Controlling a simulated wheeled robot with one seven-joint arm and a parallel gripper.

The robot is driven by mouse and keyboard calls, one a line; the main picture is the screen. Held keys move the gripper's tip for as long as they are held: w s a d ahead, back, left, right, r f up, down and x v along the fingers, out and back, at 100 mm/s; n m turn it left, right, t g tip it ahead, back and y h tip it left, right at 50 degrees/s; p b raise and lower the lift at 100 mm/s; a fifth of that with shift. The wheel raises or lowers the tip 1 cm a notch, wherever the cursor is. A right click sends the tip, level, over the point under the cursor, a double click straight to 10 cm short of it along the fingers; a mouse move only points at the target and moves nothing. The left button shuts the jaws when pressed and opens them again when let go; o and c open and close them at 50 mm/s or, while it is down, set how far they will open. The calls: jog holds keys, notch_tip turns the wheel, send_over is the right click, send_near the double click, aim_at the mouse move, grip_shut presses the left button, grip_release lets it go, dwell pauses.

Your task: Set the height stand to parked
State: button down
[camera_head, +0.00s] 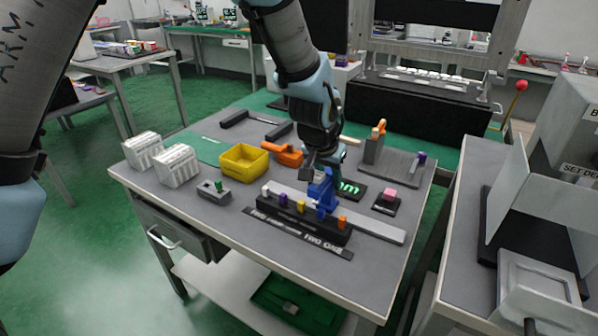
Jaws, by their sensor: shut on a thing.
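No fixture carries a readable "height stand" name, so I cannot tell for certain which one it is. A blue upright piece (323,190) stands behind a black block with coloured pegs (300,219), near a long grey strip (378,226). My gripper (320,176) reaches down onto the top of the blue piece and appears shut on it. The fingertips are partly hidden. A black panel with green lit marks (351,188) is just right of the blue piece.
A yellow bin (243,161), an orange tool (288,155), a small grey box with a green knob (215,192) and white racks (176,165) stand left. A pink block on a black base (388,199) is right. The table's front left (245,240) is clear.

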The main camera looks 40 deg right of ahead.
jog(key=s+d, duration=0.1)
jog(key=s, duration=0.4)
jog(key=s+d, duration=0.1)
jog(key=s, duration=0.4)
jog(key=s+d, duration=0.2)
jog(key=s, duration=0.3)
jog(key=shift+s, duration=0.35)
jog(key=c, duration=0.6)
grip_release()
jog(key=shift+o, duration=0.2)
jog(key=w+b+v, duration=0.1)
jog(key=v, duration=0.9)
jog(key=shift+s+a+r, duration=0.15)
jog(key=shift+s+r, duration=0.2)
jog(key=shift+s, duration=0.1)
